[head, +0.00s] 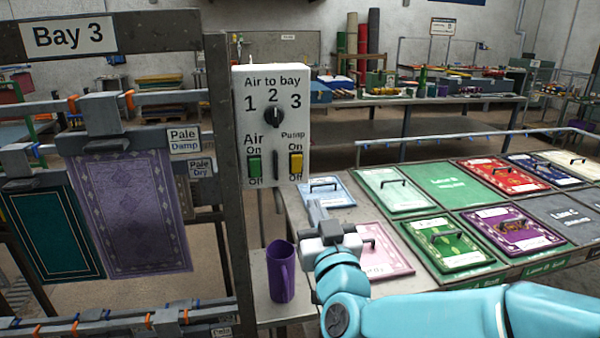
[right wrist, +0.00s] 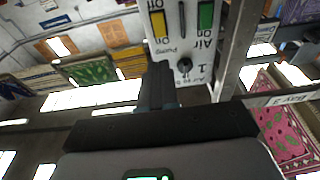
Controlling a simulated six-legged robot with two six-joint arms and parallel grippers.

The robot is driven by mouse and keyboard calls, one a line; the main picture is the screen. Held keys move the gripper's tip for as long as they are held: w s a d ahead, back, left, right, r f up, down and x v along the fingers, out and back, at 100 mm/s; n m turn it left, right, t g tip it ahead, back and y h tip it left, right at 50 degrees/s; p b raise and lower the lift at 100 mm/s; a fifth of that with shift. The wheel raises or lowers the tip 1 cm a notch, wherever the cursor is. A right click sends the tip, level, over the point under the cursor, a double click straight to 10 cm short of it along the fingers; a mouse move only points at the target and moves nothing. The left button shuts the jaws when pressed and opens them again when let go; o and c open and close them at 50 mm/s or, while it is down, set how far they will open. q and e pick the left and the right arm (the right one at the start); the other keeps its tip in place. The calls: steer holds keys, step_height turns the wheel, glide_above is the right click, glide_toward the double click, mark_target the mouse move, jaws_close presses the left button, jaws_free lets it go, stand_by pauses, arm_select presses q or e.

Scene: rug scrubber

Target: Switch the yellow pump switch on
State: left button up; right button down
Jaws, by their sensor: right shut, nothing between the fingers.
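The white control panel (head: 242,110) hangs on the grey frame post. Its yellow pump switch (head: 296,163) sits at the lower right, with On above it and Off below. I cannot tell which way the switch is set. The switch also shows in the right wrist view (right wrist: 160,27), where the panel appears upside down. My right gripper (head: 315,206) is shut and empty, below and right of the switch in the head view. In the right wrist view its fingers (right wrist: 157,80) point toward the panel, apparently apart from the switch. My left gripper is out of view.
A green air switch (head: 254,169) is left of the yellow one, with a black knob (head: 274,117) above. Framed rug samples (head: 495,176) cover the table at right. Hanging rugs (head: 133,212) are at left.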

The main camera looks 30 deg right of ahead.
mark_target(298, 157)
steer(key=p+x, duration=0.4)
steer(key=x, duration=1)
steer(key=shift+f, duration=0.1)
steer(key=shift+r+p, duration=0.25)
steer(key=shift+p, duration=0.3)
steer(key=r+g+p, duration=0.1)
steer(key=p, duration=0.2)
steer(key=r+g+p, duration=0.1)
steer(key=p, duration=0.2)
steer(key=shift+w+d+y, duration=0.15)
steer(key=shift+w+y, duration=0.1)
steer(key=shift+y, duration=0.05)
steer(key=shift+f+b, duration=0.5)
steer(key=shift+b, duration=0.05)
